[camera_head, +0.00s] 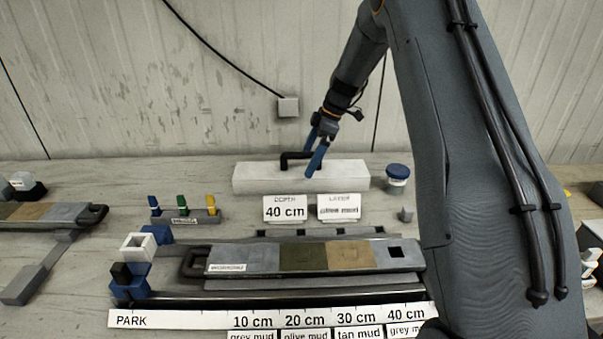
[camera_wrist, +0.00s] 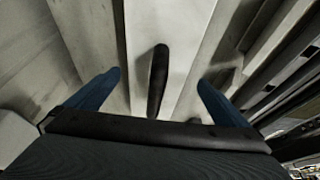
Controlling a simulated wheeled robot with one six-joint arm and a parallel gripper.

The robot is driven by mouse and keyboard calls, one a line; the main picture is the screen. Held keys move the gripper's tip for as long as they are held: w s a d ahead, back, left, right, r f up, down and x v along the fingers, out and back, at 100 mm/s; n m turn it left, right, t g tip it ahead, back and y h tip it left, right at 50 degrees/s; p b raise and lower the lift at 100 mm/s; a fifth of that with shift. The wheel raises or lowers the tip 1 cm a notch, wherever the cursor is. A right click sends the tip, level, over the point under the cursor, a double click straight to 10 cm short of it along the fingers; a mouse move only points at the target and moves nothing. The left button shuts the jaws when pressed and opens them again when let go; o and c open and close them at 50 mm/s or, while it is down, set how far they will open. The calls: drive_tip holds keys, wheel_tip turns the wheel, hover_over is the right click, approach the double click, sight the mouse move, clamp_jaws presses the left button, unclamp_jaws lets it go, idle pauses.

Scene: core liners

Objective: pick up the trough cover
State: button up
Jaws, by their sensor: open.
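The trough cover, a long white block (camera_head: 262,183), lies on the bench near the back wall in the head view. A black bar handle (camera_head: 290,158) stands on its top. My gripper (camera_head: 310,163) is above the cover with its blue fingers pointing down at the handle. In the wrist view, the cover (camera_wrist: 186,40) runs up the picture and the handle (camera_wrist: 157,82) lies between my spread fingers (camera_wrist: 159,79). A gap shows on both sides of the handle. The fingers are open and hold nothing.
Signs reading 40 cm (camera_head: 285,208) and olive mud (camera_head: 339,207) stand before the cover. A blue-lidded jar (camera_head: 397,176) is at its right. A core liner (camera_head: 257,258) lies nearer, behind a labelled scale strip (camera_head: 180,320). Coloured clips (camera_head: 182,203) stand at left.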

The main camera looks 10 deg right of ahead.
sight(301, 169)
drive_tip(key=shift+w+p+x, duration=0.15)
drive_tip(key=shift+p+x, duration=0.6)
drive_tip(key=shift+x, duration=0.75)
drive_tip(key=shift+w+p+x, duration=0.15)
drive_tip(key=shift+p+x, duration=0.55)
drive_tip(key=shift+x, duration=0.8)
drive_tip(key=shift+a+r, duration=0.1)
drive_tip(key=shift+a, duration=0.1)
drive_tip(key=c, duration=1.1)
drive_tip(key=shift+r, duration=0.15)
